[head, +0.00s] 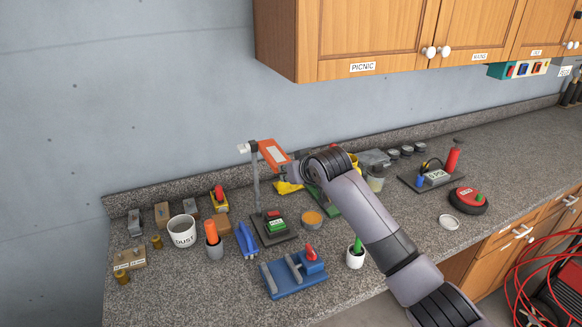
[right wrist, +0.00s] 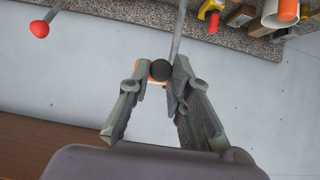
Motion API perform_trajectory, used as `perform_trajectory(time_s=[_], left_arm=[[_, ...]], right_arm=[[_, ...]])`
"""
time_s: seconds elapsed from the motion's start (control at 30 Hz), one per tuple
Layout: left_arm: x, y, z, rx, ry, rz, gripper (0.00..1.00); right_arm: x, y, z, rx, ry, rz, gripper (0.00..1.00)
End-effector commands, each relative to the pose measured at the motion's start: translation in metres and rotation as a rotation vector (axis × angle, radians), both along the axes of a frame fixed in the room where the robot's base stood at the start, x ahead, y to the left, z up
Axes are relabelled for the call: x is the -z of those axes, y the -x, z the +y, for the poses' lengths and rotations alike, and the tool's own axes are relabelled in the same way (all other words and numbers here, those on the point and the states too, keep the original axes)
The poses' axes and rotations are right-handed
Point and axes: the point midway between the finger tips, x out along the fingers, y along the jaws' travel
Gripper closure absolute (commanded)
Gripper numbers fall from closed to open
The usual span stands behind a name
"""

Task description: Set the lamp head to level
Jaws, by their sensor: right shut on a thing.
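The lamp stands on the counter with a dark base (head: 274,228) that has a red and a green button. A thin grey post (head: 256,185) rises from it. The orange lamp head (head: 273,152), with a pale panel, sits at the top of the post and looks tilted, sloping down to the right. My right gripper (head: 290,171) is at the head's right end, partly hidden by its own wrist. In the right wrist view its fingers (right wrist: 160,72) are closed around a round dark knob (right wrist: 159,69), with orange of the head behind it. My left gripper is out of view.
A blue fixture (head: 292,275), a white pot with a green handle (head: 356,254) and an orange tin (head: 312,218) stand near the lamp. A DUST mug (head: 183,231) is to the left. Wooden cabinets (head: 370,40) hang above. The counter's right part has free room.

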Motion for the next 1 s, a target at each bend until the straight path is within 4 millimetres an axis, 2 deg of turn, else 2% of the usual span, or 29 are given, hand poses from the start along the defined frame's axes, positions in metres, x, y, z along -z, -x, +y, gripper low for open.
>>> perform_trajectory(time_s=[0.1, 0.53, 0.57, 0.83, 1.0], left_arm=[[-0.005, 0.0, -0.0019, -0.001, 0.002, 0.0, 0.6], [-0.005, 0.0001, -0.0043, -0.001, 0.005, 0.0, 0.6], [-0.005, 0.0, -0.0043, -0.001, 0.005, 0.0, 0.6], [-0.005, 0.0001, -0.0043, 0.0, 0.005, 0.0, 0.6], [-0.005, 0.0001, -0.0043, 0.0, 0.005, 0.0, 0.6]], right_arm=[[-0.0042, -0.0001, 0.001, -0.001, 0.004, 0.008, 1.0], [-0.0037, -0.0003, 0.001, -0.001, 0.005, 0.011, 1.0], [-0.0037, -0.0003, 0.001, -0.001, 0.005, 0.011, 0.79], [-0.0034, -0.0003, 0.0007, -0.001, 0.005, 0.012, 0.61], [-0.0031, -0.0003, 0.0005, -0.001, 0.005, 0.012, 0.61]])
